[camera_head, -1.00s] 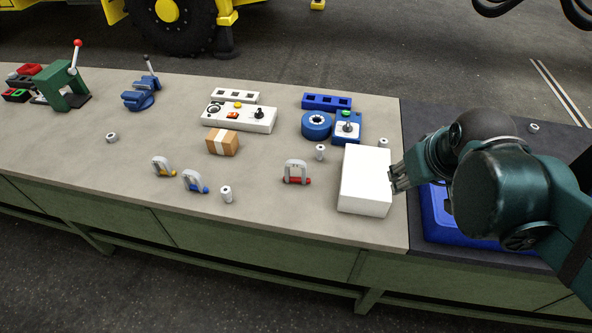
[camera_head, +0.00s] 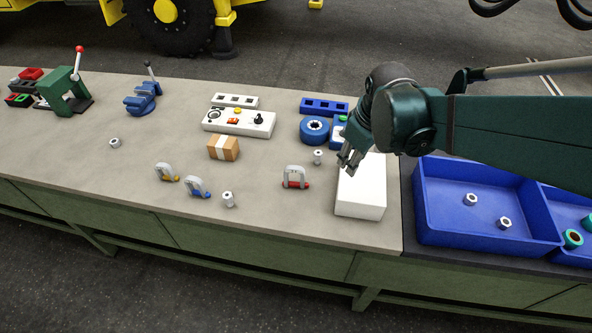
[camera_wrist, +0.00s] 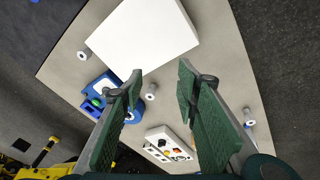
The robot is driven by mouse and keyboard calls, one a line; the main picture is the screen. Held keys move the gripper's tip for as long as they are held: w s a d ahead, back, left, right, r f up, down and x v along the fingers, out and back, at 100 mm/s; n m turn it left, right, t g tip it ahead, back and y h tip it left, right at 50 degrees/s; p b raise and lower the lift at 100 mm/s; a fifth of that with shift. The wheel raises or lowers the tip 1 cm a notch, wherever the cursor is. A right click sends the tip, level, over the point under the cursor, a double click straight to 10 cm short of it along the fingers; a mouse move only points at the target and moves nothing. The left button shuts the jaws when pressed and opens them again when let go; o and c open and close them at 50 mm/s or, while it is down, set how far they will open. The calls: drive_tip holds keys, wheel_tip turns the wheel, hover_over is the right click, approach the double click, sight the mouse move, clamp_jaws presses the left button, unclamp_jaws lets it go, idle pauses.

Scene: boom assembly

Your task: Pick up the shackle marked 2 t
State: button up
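Three shackles lie on the grey bench in the head view: one with a yellow pin (camera_head: 167,173), one with a blue pin (camera_head: 197,187) and one with a red pin (camera_head: 295,178). I cannot read any load marks on them. My gripper (camera_head: 350,160) is above the far left part of the white box, to the right of the red-pin shackle and apart from it. In the wrist view my gripper (camera_wrist: 160,72) is open, with nothing between its fingers. The shackles are not clearly made out in that view.
The white box (camera_head: 361,196) stands right of the shackles. Small metal sleeves stand near the blue-pin (camera_head: 228,199) and red-pin (camera_head: 318,157) shackles. A cardboard box (camera_head: 223,148) and white control box (camera_head: 240,120) lie behind. Blue bins (camera_head: 430,236) are at the right.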

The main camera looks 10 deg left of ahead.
drive_tip(key=w+a+f+n+g+p, duration=0.1)
drive_tip(key=w+a+f+n+p, duration=0.25)
drive_tip(key=a, duration=0.55)
drive_tip(key=n+g+p, duration=0.2)
drive_tip(key=n, duration=0.3)
approach(295, 183)
drive_tip(key=shift+a+m+h, duration=0.25)
drive_tip(key=shift+h, duration=0.15)
drive_tip(key=shift+a+f, duration=0.2)
drive_tip(key=shift+f, duration=1.25)
drive_tip(key=shift+f+b, duration=0.35)
drive_tip(key=shift+f, duration=2.25)
clamp_jaws()
